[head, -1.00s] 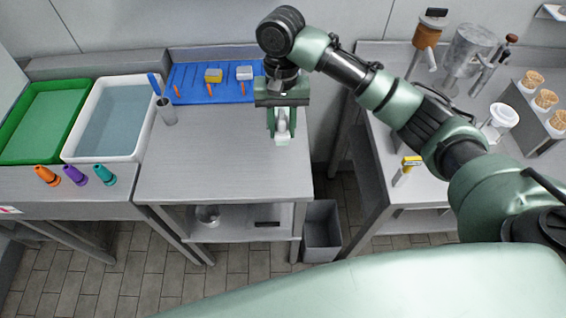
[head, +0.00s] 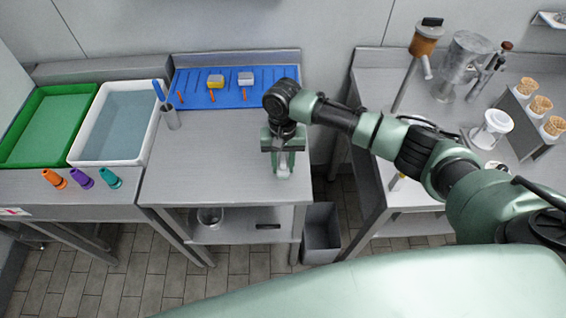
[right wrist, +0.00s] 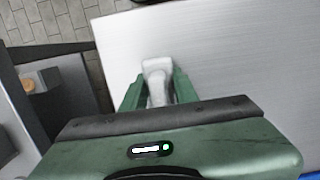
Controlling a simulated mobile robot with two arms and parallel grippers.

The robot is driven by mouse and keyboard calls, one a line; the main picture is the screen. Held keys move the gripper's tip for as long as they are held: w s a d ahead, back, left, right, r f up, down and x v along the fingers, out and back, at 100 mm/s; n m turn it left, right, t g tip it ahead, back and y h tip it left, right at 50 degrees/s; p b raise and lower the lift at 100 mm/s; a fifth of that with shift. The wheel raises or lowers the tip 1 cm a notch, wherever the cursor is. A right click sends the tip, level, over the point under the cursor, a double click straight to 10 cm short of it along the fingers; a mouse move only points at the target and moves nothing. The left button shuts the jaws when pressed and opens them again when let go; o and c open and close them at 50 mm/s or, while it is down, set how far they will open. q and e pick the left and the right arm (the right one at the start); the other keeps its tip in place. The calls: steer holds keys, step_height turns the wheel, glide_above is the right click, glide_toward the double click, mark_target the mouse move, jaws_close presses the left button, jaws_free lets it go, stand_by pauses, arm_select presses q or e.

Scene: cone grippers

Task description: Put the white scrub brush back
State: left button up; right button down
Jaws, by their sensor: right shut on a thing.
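My right gripper (head: 284,168) is shut on a white object, seemingly the white scrub brush (head: 283,173). It is over the right part of the middle steel table, near its right edge. In the right wrist view the white brush (right wrist: 157,72) shows between the two green fingers, its broad end pointing away from the gripper. I cannot tell whether it touches the table. A blue mat (head: 214,100) with dark slots lies at the back of this table. A yellow-topped block (head: 215,81) and a white-topped block (head: 246,78) stand on it. My left gripper is not in view.
A metal cup (head: 171,119) with a blue-handled tool stands left on the middle table (head: 215,165). Left are a green tray (head: 20,158), a water-filled white basin (head: 75,155) and coloured nozzles (head: 82,178). A grey bin (head: 321,235) stands in the gap before the right table.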

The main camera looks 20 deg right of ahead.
mark_target(283, 154)
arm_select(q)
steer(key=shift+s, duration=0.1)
arm_select(e)
steer(key=shift+f, duration=0.1)
steer(key=c, duration=1.3)
jaws_free()
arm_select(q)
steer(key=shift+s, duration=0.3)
arm_select(e)
steer(key=shift+o, duration=1.1)
steer(key=r+b, duration=0.1)
steer(key=r, duration=0.2)
steer(key=r+b, duration=0.1)
steer(key=r, duration=0.3)
steer(key=w+r, duration=0.1)
steer(key=r, duration=0.2)
steer(key=shift+w+d+r+b, duration=0.1)
steer(key=shift+r+b, duration=0.25)
steer(key=shift+b, duration=0.05)
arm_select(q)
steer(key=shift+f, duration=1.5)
arm_select(e)
steer(key=shift+r, duration=0.75)
